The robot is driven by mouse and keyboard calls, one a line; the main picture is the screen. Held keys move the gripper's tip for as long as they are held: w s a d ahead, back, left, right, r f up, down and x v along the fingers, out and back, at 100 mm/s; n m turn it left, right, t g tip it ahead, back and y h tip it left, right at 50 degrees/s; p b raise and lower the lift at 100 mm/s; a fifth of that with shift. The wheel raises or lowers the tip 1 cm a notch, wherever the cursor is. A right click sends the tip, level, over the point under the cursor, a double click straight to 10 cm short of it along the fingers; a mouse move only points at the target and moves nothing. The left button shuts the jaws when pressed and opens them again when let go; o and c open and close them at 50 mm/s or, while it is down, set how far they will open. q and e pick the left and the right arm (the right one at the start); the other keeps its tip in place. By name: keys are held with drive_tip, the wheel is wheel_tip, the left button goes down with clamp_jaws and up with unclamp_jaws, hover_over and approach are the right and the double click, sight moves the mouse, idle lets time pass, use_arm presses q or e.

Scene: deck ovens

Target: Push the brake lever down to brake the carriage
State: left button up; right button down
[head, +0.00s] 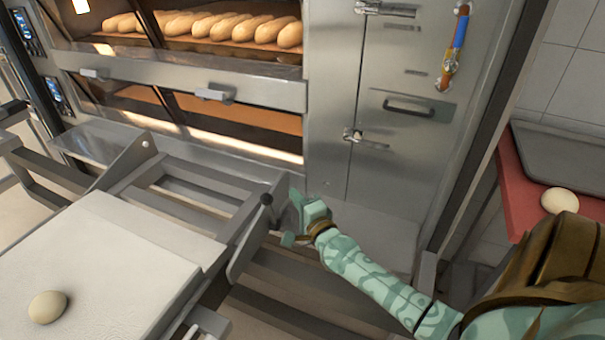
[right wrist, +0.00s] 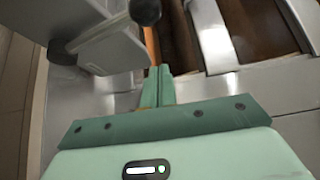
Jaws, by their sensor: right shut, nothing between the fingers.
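The brake lever (head: 249,240) is a grey arm with a black ball knob (head: 266,199) at its upper end, on the right side of the metal carriage (head: 215,225). It slants upward in the head view. The knob also shows at the top of the right wrist view (right wrist: 145,11). My right gripper (head: 295,194) is shut and empty, just right of the knob, with a small gap between them. Its closed fingertips (right wrist: 157,72) point toward the carriage frame, below the knob in the right wrist view. My left gripper is not in view.
A white loading board (head: 110,245) with a dough ball (head: 47,307) lies on the carriage. Behind are deck ovens with loaves (head: 230,28) and a steel cabinet (head: 400,130). A red counter (head: 512,190) with a tray (head: 570,160) and another dough ball (head: 559,200) stands right.

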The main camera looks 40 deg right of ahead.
drive_tip(key=x, duration=0.4)
hover_over(271, 213)
drive_tip(key=s+d, duration=0.2)
drive_tip(key=shift+w+a+f, duration=0.1)
drive_tip(key=shift+a+f, duration=0.05)
